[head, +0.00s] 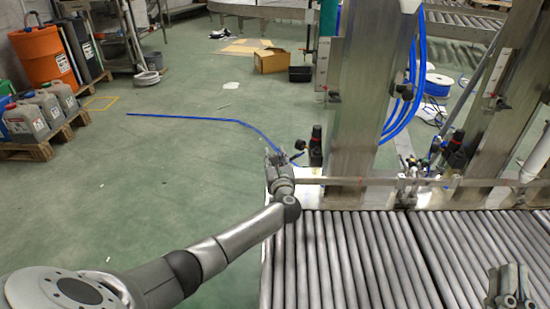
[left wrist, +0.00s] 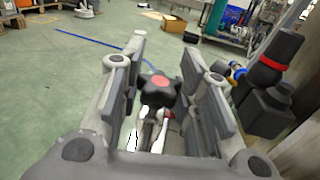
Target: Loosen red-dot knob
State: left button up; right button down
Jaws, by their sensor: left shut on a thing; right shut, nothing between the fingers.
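The red-dot knob (left wrist: 159,88) is black and lobed, with a red disc on its face. It sits between the fingers of my left gripper (left wrist: 165,90) in the left wrist view, near the fingertips. That gripper is shut on it. In the head view my left gripper (head: 278,160) is at the left end of the conveyor frame, and I cannot make out the knob there. A pale metal part (left wrist: 150,130) shows below the knob. My right gripper (head: 512,288) is shut and empty over the rollers at the lower right.
Metal rollers (head: 350,255) fill the lower right. A steel post (head: 356,110) rises behind them. A black valve unit with a red band (left wrist: 272,80) stands close on the right of my left gripper. A blue hose (head: 200,118) lies on the green floor, which is mostly clear.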

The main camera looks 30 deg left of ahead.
pick_arm(q)
jog(key=shift+r, duration=0.1)
jog(key=o, duration=1)
jog(key=shift+o, duration=0.2)
jog(key=v, duration=1.2)
